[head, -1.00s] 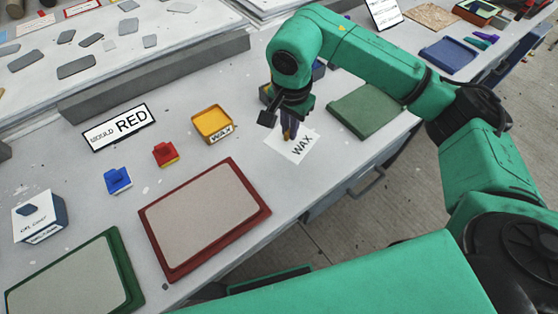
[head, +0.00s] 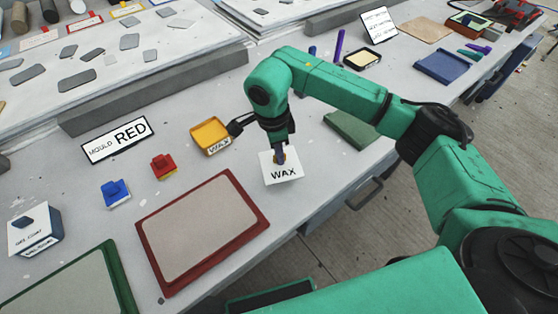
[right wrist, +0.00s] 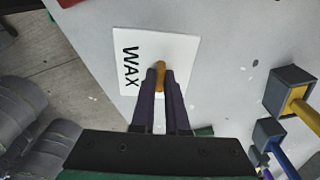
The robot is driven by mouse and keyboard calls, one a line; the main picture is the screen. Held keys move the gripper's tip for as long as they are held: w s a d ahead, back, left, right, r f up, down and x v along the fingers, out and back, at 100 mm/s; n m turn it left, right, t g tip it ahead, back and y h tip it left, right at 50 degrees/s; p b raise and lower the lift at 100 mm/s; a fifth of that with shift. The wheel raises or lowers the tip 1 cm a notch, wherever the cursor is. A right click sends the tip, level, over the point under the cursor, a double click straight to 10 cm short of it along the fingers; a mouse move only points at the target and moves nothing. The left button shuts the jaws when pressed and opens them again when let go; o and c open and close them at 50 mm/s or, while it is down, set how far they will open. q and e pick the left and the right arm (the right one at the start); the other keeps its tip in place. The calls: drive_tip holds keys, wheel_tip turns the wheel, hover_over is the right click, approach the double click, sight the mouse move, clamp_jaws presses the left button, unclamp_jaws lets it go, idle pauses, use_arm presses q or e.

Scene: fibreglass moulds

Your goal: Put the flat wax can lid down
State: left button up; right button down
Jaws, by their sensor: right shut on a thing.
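The flat wax can lid is a white square plate (head: 287,174) marked WAX, with a small orange knob (right wrist: 161,76) on top. My right gripper (head: 279,154) points down and is shut on the knob; the right wrist view shows its dark fingers on either side of it. The lid is level or nearly so, over the grey table right of the red-framed mould. I cannot tell whether it touches the table. The yellow wax can (head: 211,134) stands open to the left of the lid. My left gripper is not in view.
The red-framed mould (head: 236,251) lies in front-left of the lid. A blue block (head: 115,192) and a red block (head: 163,166) stand left, near the MOULD RED sign (head: 117,138). A green slab (head: 349,128) lies behind-right. The table's front edge is close by.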

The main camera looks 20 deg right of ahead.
sight(274, 156)
wheel_tip(274, 156, down, 5)
drive_tip(key=shift+r+p, duration=0.1)
drive_tip(key=shift+p, duration=0.25)
drive_tip(key=c, duration=1.3)
unclamp_jaws()
drive_tip(key=shift+c, duration=0.2)
drive_tip(key=o, duration=0.4)
drive_tip(key=shift+r, duration=0.15)
drive_tip(key=shift+w+a+r, duration=0.1)
drive_tip(key=shift+r, duration=0.2)
drive_tip(key=r+b, duration=0.1)
drive_tip(key=r, duration=0.2)
drive_tip(key=r+b, duration=0.1)
drive_tip(key=r, duration=0.3)
drive_tip(key=a+r+b, duration=0.1)
drive_tip(key=r, duration=0.3)
drive_tip(key=shift+r, duration=0.1)
